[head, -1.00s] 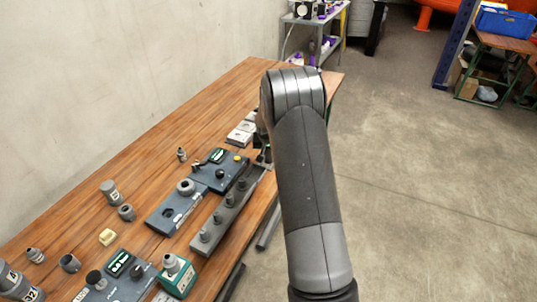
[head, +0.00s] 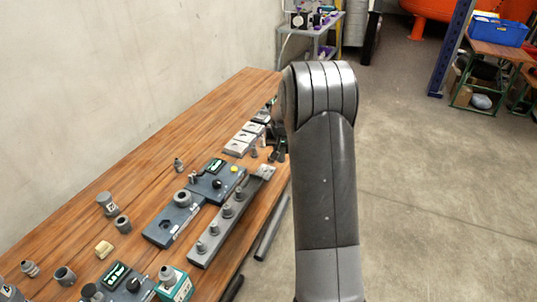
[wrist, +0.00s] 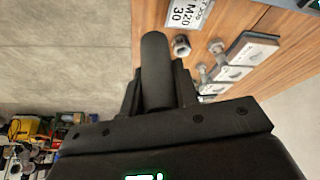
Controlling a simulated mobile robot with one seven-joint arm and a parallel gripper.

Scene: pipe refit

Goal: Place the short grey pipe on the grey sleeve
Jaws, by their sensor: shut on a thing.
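In the wrist view my gripper (wrist: 158,100) is shut on a dark grey cylinder, the short grey pipe (wrist: 155,62), which points away between the fingers. In the head view my gripper (head: 279,148) is partly hidden behind my arm, by the right edge of the bench; the pipe cannot be made out there. A grey ring-shaped part (head: 182,198), which looks like the grey sleeve, stands on a dark plate (head: 158,232), to the left of and nearer than my gripper.
The wooden bench (head: 130,185) runs along the wall. A grey rail with several pegs (head: 200,260) lies along its right side. Pale blocks (head: 237,147) lie near my gripper. Loose fittings (head: 107,204) stand at the left.

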